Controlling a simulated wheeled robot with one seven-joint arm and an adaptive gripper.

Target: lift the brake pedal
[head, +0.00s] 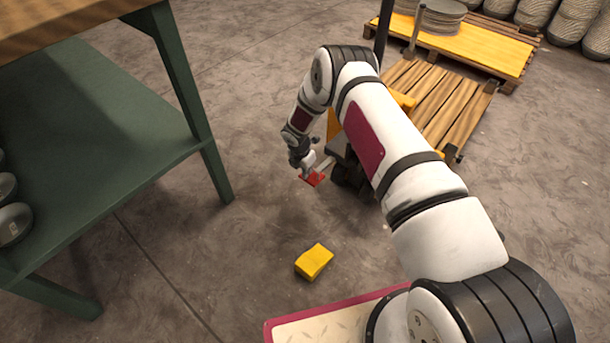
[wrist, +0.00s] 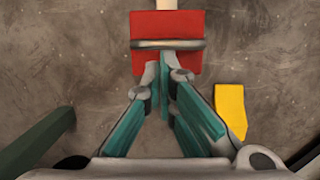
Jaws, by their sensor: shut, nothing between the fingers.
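The brake pedal (head: 315,181) is a small red plate low over the floor, at the end of a pale lever by the dark wheel of a pallet jack. In the wrist view the pedal (wrist: 150,25) is a red plate with a metal bar across it, its pale lever running out at the top. My gripper (wrist: 166,66) is shut and empty, its teal-padded fingers together. The fingertips overlap the pedal's near edge in the picture; whether they touch it or are above or below it, I cannot tell. In the head view my gripper (head: 309,168) is right at the pedal.
A yellow block (head: 314,261) lies on the floor nearer me; it also shows in the wrist view (wrist: 230,108). A green workbench (head: 110,110) stands at the left. My arm hides much of the jack. A wooden pallet (head: 440,100) is behind. Floor between bench and jack is clear.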

